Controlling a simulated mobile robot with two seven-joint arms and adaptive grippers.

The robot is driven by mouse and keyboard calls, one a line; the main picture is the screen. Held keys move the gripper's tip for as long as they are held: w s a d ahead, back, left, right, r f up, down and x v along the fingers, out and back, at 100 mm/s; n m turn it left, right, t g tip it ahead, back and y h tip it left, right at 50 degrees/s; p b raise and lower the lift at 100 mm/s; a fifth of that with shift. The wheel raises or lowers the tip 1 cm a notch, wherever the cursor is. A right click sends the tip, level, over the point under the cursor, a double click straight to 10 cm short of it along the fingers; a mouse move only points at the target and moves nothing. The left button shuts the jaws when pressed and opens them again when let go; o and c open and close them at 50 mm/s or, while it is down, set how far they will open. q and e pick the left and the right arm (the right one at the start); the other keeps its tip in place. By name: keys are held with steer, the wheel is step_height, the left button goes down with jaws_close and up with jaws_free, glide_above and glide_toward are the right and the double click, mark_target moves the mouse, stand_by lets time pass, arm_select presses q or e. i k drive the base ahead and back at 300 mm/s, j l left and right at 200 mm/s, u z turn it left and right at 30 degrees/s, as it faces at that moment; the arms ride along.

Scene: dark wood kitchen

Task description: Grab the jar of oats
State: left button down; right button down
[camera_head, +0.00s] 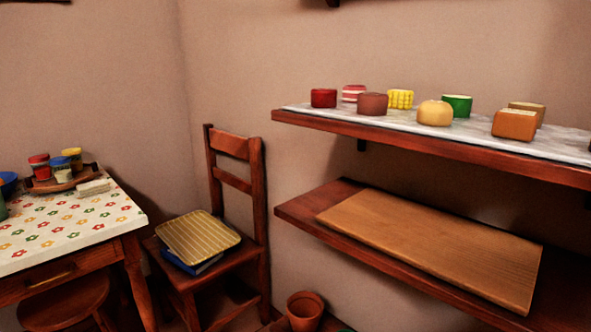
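I cannot make out any jar as oats. Three small containers stand close together on a wooden tray (42,187) on the table at the left: a red one (39,167), a blue-topped one (61,170) and a yellow-topped one (72,158). Their labels are too small to read. A blue round thing (8,184) and a green thing (2,208) are cut off by the left edge. Neither of my grippers is in view.
A flowered-cloth table (65,238) has a pale block (93,188) on it. A chair (236,147) holds a striped cushion (198,236). The upper wall shelf (400,146) holds several foods; the lower holds a board (430,245). A clay pot (305,311) stands on the floor.

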mark_target(62, 169)
steer(key=u, duration=1.3)
